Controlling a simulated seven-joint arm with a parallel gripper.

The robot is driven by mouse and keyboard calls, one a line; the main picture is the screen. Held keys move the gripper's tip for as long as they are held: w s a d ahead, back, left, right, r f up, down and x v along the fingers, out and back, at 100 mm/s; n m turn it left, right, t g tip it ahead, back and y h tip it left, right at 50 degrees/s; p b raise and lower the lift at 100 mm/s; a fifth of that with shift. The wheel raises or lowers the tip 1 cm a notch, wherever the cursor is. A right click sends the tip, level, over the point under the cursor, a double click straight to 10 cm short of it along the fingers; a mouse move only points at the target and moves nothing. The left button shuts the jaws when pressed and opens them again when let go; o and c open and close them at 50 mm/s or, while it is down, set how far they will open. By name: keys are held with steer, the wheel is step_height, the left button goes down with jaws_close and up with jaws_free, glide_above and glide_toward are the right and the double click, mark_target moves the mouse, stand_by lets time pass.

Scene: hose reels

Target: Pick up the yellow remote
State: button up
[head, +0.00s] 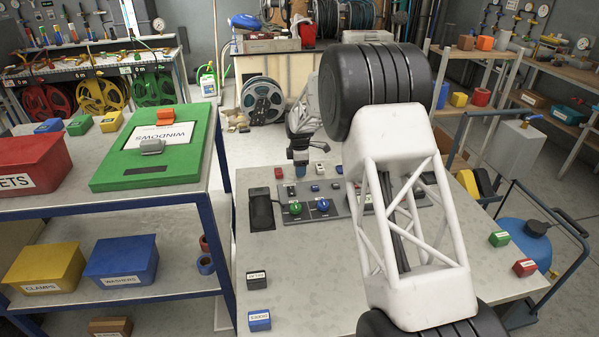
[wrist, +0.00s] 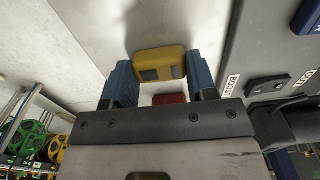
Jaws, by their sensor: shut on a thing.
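The yellow remote (wrist: 160,58) shows in the wrist view as a rounded yellow block with dark grey patches on its near face. It sits between the two blue fingers of my gripper (wrist: 160,72), which is shut on it. In the head view my gripper (head: 300,155) is small and dark, above the back of the grey worktable (head: 300,255). I cannot make out the remote there. I cannot tell whether the remote touches the table.
A control panel (head: 341,206) with green and blue buttons lies beside the gripper. Small red, blue, black and green blocks stand around the table. A shelf (head: 190,235) with bins is at left. In the wrist view a red block (wrist: 170,99) shows between the fingers.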

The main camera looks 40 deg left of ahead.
steer(key=shift+r, duration=0.2)
steer(key=shift+r, duration=1.35)
steer(key=shift+s+d+r, duration=0.1)
steer(key=shift+r, duration=0.2)
steer(key=s+d, duration=0.3)
steer(key=s+d+r, duration=0.1)
steer(key=s+d, duration=0.7)
steer(key=shift+r, duration=0.2)
